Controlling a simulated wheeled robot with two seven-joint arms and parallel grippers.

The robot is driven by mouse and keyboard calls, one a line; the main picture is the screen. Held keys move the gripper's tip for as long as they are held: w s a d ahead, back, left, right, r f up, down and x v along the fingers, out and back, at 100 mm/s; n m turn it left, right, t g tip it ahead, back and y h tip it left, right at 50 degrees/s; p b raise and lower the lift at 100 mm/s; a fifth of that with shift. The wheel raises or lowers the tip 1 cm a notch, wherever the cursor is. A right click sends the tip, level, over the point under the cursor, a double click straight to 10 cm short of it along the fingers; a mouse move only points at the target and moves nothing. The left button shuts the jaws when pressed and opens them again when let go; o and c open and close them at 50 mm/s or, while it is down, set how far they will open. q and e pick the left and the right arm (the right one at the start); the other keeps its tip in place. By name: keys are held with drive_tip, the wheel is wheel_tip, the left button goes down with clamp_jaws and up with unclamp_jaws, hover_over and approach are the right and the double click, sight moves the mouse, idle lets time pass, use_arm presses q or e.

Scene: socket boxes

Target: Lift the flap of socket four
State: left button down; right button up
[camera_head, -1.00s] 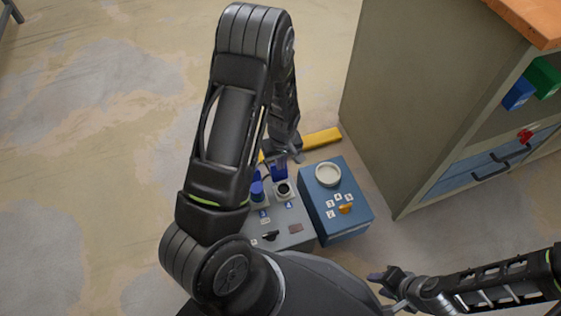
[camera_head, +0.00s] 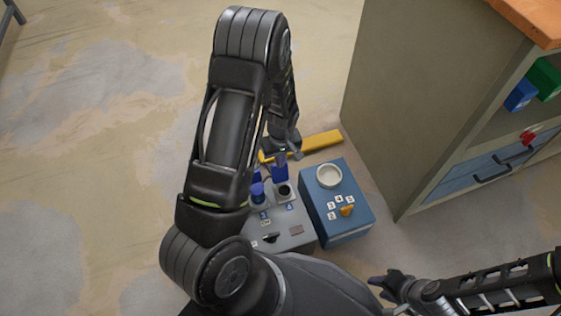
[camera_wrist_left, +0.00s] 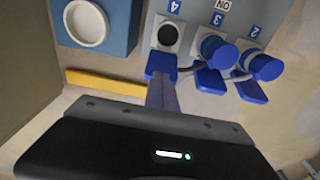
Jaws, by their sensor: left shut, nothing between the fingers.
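Socket four (camera_head: 284,191) is a dark round opening on the grey box (camera_head: 291,238), with a label 4 beside it. It also shows uncovered in the left wrist view (camera_wrist_left: 167,36). Its blue flap (camera_head: 279,173) stands raised at the socket's far side; in the left wrist view the flap (camera_wrist_left: 160,63) is at the fingers' end. My left gripper (camera_head: 281,155) is shut and empty, right at the flap; whether it touches is unclear. My right gripper (camera_head: 383,281) is low in the head view, away from the boxes; its jaw opening is unclear.
Sockets three (camera_wrist_left: 216,50) and two (camera_wrist_left: 262,68) hold blue plugs with cables. A blue box (camera_head: 349,226) with a white ring and orange knob stands beside the grey box. A yellow bar (camera_head: 322,141) lies behind. A cabinet (camera_head: 400,120) stands at right; floor at left is clear.

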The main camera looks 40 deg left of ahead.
sight(280, 172)
use_arm(q)
drive_tip(key=shift+f, duration=0.1)
drive_tip(key=shift+r+p, duration=0.3)
drive_tip(key=shift+r, duration=0.25)
wheel_tip(280, 172, up, 7)
drive_tip(key=p, duration=0.2)
drive_tip(key=shift+s+d+p, duration=0.2)
drive_tip(key=shift+d+p, duration=0.05)
drive_tip(key=shift+p, duration=0.1)
drive_tip(key=shift+f, duration=0.1)
